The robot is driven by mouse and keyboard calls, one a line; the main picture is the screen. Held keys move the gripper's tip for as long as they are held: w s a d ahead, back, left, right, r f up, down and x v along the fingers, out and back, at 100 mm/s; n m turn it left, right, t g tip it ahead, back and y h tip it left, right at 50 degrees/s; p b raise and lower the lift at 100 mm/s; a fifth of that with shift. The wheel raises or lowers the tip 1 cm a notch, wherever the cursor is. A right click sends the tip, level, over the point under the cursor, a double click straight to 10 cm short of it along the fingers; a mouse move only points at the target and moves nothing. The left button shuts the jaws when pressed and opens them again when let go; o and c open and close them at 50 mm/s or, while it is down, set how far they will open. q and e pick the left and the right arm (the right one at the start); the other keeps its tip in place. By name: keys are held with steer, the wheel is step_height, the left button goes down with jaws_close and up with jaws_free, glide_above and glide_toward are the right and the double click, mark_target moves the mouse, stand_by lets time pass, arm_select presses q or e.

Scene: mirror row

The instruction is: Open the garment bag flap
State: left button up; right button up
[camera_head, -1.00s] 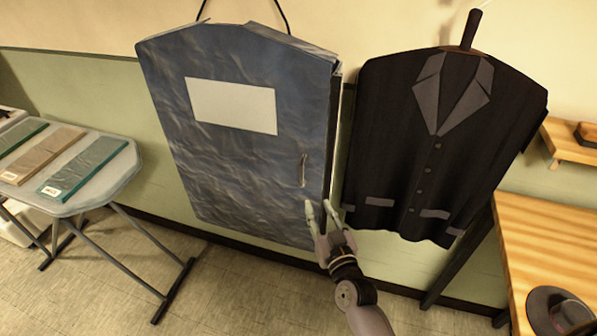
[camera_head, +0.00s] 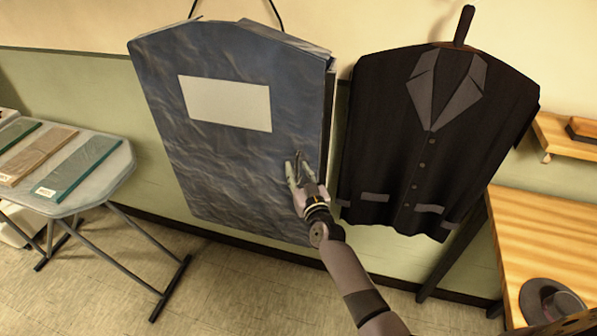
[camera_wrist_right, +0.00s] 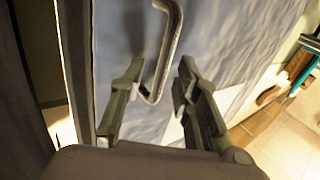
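The blue garment bag (camera_head: 225,165) hangs on the wall with a blank white label (camera_head: 226,103). Its flap lies flat against the bag's front, with a thin dark gap along the right edge. A metal handle (camera_wrist_right: 166,60) is on the flap's right side; in the head view my gripper partly covers it. My right gripper (camera_head: 294,168) is at the handle. In the right wrist view the fingers (camera_wrist_right: 156,80) are apart, with the handle's lower end between them; I see no clear contact. My left gripper is not in view.
A dark jacket (camera_head: 430,150) hangs close to the right of the bag. A folding table (camera_head: 115,170) with several flat packets stands left. A wooden table (camera_head: 540,235) with a dark hat (camera_head: 550,300) stands right. The floor below the bag is clear.

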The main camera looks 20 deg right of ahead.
jaws_close()
stand_by(0.8)
